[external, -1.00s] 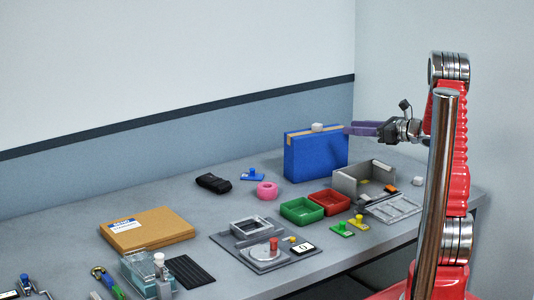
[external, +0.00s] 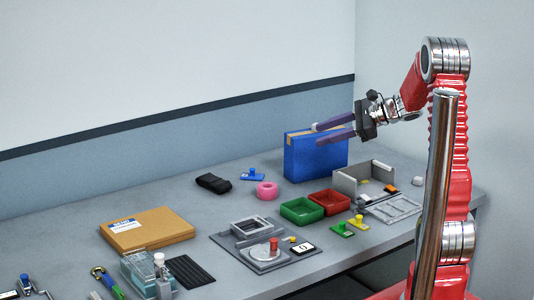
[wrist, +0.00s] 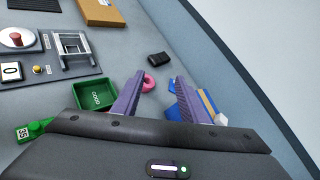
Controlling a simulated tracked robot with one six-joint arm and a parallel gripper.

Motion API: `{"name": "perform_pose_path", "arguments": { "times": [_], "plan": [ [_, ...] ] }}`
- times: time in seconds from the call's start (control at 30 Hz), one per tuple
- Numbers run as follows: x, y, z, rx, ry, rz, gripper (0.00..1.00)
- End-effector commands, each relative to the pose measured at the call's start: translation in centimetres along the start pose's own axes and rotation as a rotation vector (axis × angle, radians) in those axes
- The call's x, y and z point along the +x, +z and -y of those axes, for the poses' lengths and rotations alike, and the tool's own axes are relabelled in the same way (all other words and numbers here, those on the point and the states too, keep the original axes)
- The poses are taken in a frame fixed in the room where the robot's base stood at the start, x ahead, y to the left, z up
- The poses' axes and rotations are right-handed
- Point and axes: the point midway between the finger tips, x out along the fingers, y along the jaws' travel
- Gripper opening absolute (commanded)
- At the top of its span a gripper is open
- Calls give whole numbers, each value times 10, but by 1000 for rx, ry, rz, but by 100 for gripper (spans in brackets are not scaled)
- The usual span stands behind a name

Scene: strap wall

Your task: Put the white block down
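A small white block (wrist: 221,119) shows in the wrist view just outside my right finger, at the end of the blue box (external: 312,160). It appears to rest on the box's tan top edge (wrist: 209,104). In the external view it is hidden, apparently behind my upper finger. My gripper (external: 317,133) is over the top of the blue box with its two purple fingers spread. The wrist view shows my gripper (wrist: 158,92) open, with nothing held between the fingers.
A pink ring (external: 267,190), a black strap bundle (external: 213,183), and green (external: 302,211) and red (external: 330,202) trays stand nearby. A grey open-topped bin (external: 351,186) and another small white object (external: 416,181) are to the right. The wall is close behind the box.

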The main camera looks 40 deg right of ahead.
Motion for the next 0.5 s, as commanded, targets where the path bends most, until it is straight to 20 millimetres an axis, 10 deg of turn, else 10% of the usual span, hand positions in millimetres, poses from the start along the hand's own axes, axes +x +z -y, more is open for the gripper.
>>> {"name": "perform_pose_path", "arguments": {
  "times": [0.5],
  "plan": [
    [-16,75,-156,-719,388,-186,40]
  ]
}}
